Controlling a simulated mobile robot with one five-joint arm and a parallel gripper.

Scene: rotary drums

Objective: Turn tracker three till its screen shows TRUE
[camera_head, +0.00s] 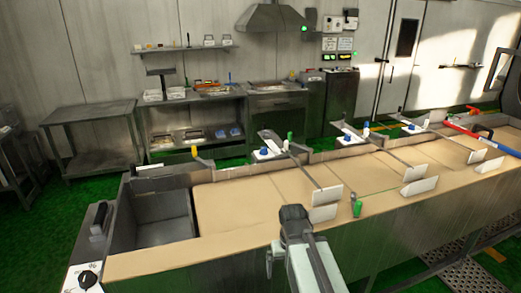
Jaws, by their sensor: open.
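No label or screen reading TRUE is legible, so I cannot tell which device is tracker three. Along the back edge of the long tan-topped bench (235,205) stand small white units with blue knobs, one at the left (265,152), one in the middle (351,138) and one farther right (410,127). Dark bars with white end plates, such as the near plate (324,213), reach across the top. My gripper (270,260) is partly in view at the bottom centre, beside my arm, open, apart from these units. Its fingers are small and partly hidden.
A black dial (87,279) sits on a white panel at the bench's left end. A small green object (357,207) stands near the front edge. An empty metal basin (163,220) is at the left. A steel table (92,118) stands behind, with green floor between.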

